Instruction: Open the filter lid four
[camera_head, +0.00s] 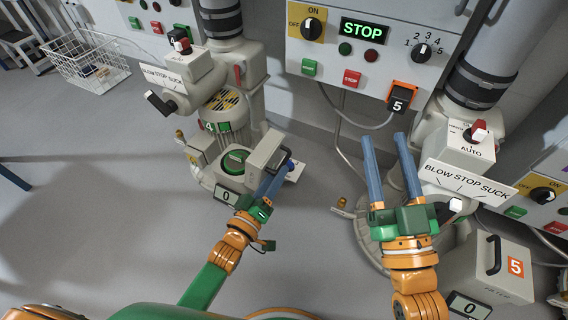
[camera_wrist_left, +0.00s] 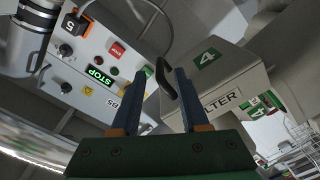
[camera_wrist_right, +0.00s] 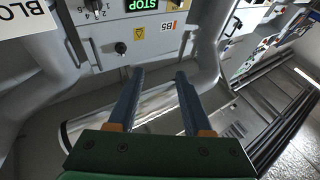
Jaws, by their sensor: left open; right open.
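The grey filter lid four (camera_head: 264,150) stands tilted up on the left blower unit, with a green round part (camera_head: 235,161) uncovered beside it. In the left wrist view the lid (camera_wrist_left: 222,84) shows a green 4 label and part of the word FILTER. Its black handle (camera_wrist_left: 166,80) appears between the fingertips of my left gripper (camera_wrist_left: 166,72). That gripper (camera_head: 277,176) is open at the handle; I cannot tell whether it touches. My right gripper (camera_head: 388,150) is open and empty, above the floor by the right blower.
A grey filter box labelled 5 (camera_head: 498,270) stands at the lower right. A control panel (camera_head: 365,58) with a STOP display hangs behind. A wire basket (camera_head: 92,60) is at the upper left. The floor at left is mostly clear.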

